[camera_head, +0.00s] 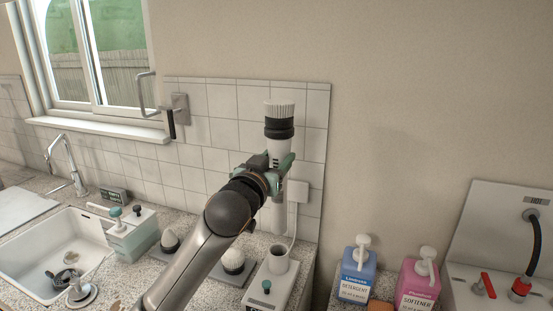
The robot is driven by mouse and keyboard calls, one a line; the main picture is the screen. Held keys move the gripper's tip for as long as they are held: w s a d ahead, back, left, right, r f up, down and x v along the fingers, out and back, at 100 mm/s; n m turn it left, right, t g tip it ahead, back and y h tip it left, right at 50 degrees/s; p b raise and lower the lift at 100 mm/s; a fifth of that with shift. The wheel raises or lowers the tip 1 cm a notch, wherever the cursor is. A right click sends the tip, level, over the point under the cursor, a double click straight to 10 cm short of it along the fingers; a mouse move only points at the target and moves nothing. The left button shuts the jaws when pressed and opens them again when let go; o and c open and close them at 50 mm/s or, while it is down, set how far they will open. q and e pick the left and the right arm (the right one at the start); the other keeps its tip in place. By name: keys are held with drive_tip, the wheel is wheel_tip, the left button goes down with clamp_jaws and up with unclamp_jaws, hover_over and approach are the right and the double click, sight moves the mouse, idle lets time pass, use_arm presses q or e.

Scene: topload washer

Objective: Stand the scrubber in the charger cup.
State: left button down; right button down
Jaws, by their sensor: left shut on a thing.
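The scrubber (279,126) is a white upright cylinder with a black band and a white bristle head at its top. My left gripper (278,172) is shut on its middle and holds it in front of the tiled wall. The scrubber's lower end shows below the gripper. My right gripper is out of view.
A cable runs up to a wall outlet (297,190). Brushes stand left of it, near the sink (40,262). Detergent (356,275) and softener (418,281) bottles stand to the right.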

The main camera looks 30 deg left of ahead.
use_arm(q)
drive_tip(key=b, duration=0.4)
hover_over(276, 209)
drive_tip(key=shift+w+a+f, duration=0.1)
drive_tip(key=shift+f, duration=1.25)
drive_tip(key=shift+w+f, duration=0.1)
drive_tip(key=shift+f, duration=1.2)
drive_tip(key=shift+p, duration=0.85)
drive_tip(key=shift+f+b, duration=2.2)
drive_tip(key=shift+f, duration=1.25)
drive_tip(key=shift+c, duration=0.9)
unclamp_jaws()
drive_tip(key=shift+f, duration=0.2)
drive_tip(key=p+v, duration=0.7)
drive_tip(key=v, duration=0.5)
drive_tip(key=shift+s, duration=0.3)
